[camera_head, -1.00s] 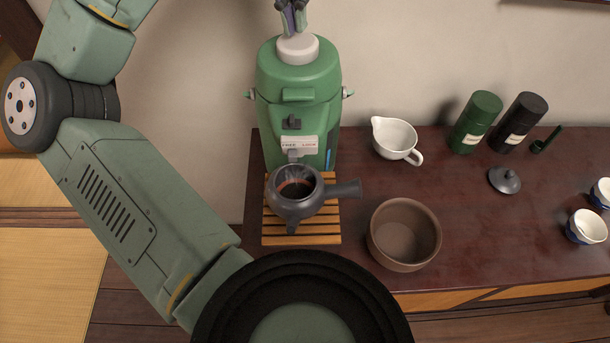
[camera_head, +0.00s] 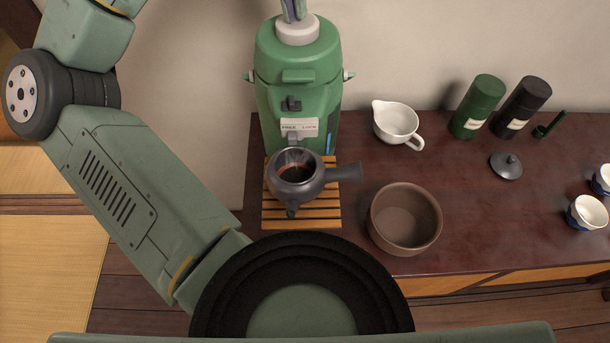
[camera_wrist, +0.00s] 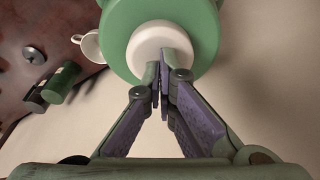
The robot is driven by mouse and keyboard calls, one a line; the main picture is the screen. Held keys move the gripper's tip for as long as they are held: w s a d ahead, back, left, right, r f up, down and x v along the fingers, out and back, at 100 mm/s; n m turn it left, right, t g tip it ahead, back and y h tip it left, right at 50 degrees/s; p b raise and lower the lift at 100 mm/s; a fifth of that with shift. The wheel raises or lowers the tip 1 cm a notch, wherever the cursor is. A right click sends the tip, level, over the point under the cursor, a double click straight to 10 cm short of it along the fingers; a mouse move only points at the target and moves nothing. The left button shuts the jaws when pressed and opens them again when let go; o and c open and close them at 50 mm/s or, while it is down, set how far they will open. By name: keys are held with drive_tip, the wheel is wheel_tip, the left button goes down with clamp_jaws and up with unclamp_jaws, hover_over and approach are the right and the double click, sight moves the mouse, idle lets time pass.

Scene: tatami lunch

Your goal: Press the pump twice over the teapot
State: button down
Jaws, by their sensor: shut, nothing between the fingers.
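The green pump dispenser (camera_head: 297,62) stands upright at the back of the low table, with a round white pump button (camera_head: 298,32) on top. The button also shows in the wrist view (camera_wrist: 150,42). My gripper (camera_head: 293,14) is shut and empty, its fingertips at the button. In the wrist view the shut fingertips (camera_wrist: 162,82) overlap the button's edge; how far it is pressed down I cannot tell. The dark teapot (camera_head: 296,188) sits uncovered below the spout on a slatted wooden stand (camera_head: 325,212), its side handle pointing right. Wisps of steam and reddish-brown contents show inside it.
A brown bowl (camera_head: 404,220) is right of the teapot, and a white pitcher (camera_head: 397,122) stands behind it. Green (camera_head: 478,106) and black (camera_head: 521,108) canisters, a loose lid (camera_head: 506,166) and small cups (camera_head: 587,213) are farther right. The table's middle right is clear.

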drive_tip(key=shift+f+b, duration=0.5)
drive_tip(key=shift+f, duration=0.7)
drive_tip(key=shift+r, duration=0.1)
drive_tip(key=shift+r+p, duration=0.95)
drive_tip(key=shift+r, duration=0.75)
wheel_tip(320, 180, up, 6)
drive_tip(key=shift+s, duration=0.1)
